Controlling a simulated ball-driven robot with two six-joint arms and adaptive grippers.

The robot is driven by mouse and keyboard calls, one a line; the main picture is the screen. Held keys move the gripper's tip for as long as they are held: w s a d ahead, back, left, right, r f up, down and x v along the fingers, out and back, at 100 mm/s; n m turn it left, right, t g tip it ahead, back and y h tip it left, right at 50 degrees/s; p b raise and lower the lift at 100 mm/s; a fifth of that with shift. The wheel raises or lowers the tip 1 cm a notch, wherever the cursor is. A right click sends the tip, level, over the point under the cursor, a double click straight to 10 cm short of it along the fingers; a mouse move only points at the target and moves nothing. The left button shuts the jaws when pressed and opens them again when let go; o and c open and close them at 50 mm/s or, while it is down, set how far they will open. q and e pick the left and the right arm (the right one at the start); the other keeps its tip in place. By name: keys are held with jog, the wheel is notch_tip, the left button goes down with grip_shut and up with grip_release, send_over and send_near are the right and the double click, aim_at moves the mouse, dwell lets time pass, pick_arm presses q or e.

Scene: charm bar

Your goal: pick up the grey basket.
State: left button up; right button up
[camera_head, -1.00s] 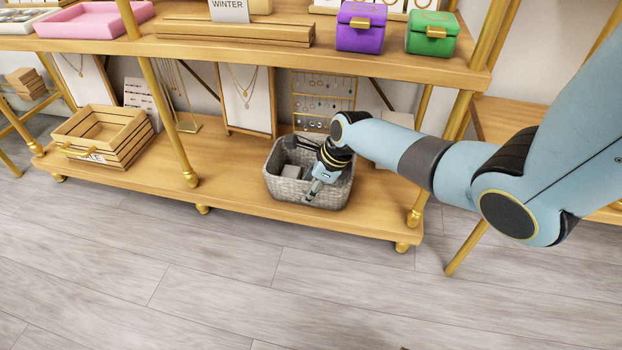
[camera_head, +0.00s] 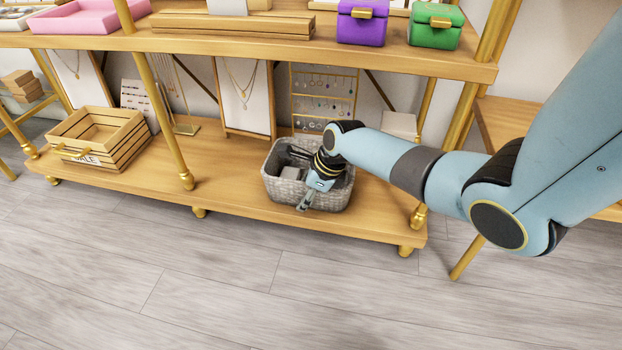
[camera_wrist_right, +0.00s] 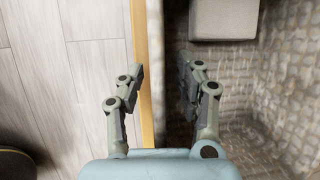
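The grey woven basket (camera_head: 279,188) stands on the lower wooden shelf, with a grey block (camera_head: 291,174) inside it. My right gripper (camera_head: 306,200) is at the basket's front rim, pointing down. In the right wrist view the gripper (camera_wrist_right: 160,75) is open. One finger is outside, over the shelf edge and floor side, and the other is on the inner side of the basket (camera_wrist_right: 285,85). The rim runs between them, with a gap showing beside the outer finger. The block (camera_wrist_right: 223,20) lies inside, beyond the fingertips. My left gripper is not in view.
A wooden sale crate (camera_head: 117,153) sits at the left of the lower shelf (camera_head: 225,192). Jewellery displays stand behind the basket. The upper shelf (camera_head: 400,63) holds a purple box (camera_head: 361,28) and a green box (camera_head: 434,32). Gold posts frame the shelves; the floor in front is clear.

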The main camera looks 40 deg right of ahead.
grip_shut()
jog(key=shift+r, duration=0.1)
dwell(0.6)
